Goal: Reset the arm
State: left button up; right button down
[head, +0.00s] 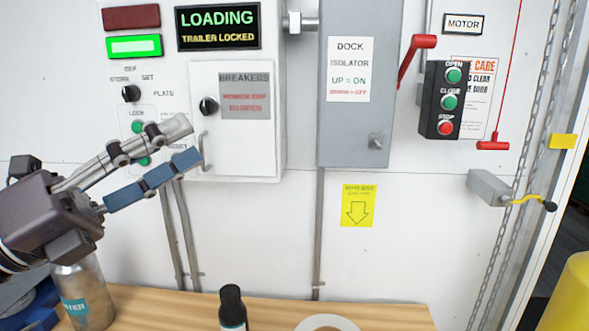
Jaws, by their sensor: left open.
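My left gripper (188,142) comes in from the left in the head view. Its two jointed fingers, one grey and one blue, stand apart with nothing between them. The fingertips are in front of the white control panel, beside the left edge of the breaker door (235,150). The fingers partly cover the green lock buttons (137,127) and some lettering. I cannot tell how far the fingertips are from the panel. My right gripper is not in view.
A wooden bench (385,317) below holds a steel bottle (83,292), a dark bottle (231,307) and a white ring (327,323). The grey isolator box (352,125) has a red lever (415,58), raised. A crank (535,202) and chains are at right.

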pick_arm(q)
jog(key=w+a+f+n+t+y, duration=0.25)
jog(key=a+n+t+y, duration=0.4)
jog(key=n, duration=0.65)
jog(key=w+a+f+n+t+y, duration=0.2)
jog(key=a+f+n+t+y, duration=0.2)
jog(key=a+n+t+y, duration=0.55)
notch_tip(320, 180, down, 25)
jog(key=w+a+n+g+y, duration=0.2)
jog(key=n+g+y, duration=0.5)
jog(key=n+g, duration=0.5)
jog(key=s+d+f+n+g+h, duration=0.1)
jog(key=s+f+g, duration=0.25)
jog(key=f, duration=0.45)
jog(key=s+d+f+n+g+h, duration=0.15)
jog(key=s+f, duration=0.25)
jog(key=f, duration=0.5)
jog(key=s+d+f+m+g+h, duration=0.1)
jog(key=s+d+f+g, duration=0.4)
jog(key=s, duration=0.4)
jog(key=s+d+f+m+g+h, duration=0.1)
jog(key=s+d+f+g, duration=0.25)
jog(key=s+f, duration=0.4)
notch_tip(320, 180, down, 26)
jog(key=s, duration=0.3)
jog(key=s+a+f+g, duration=0.2)
jog(key=s+f, duration=1.4)
jog(key=shift+s+a, duration=0.15)
jog(key=shift+s, duration=0.25)
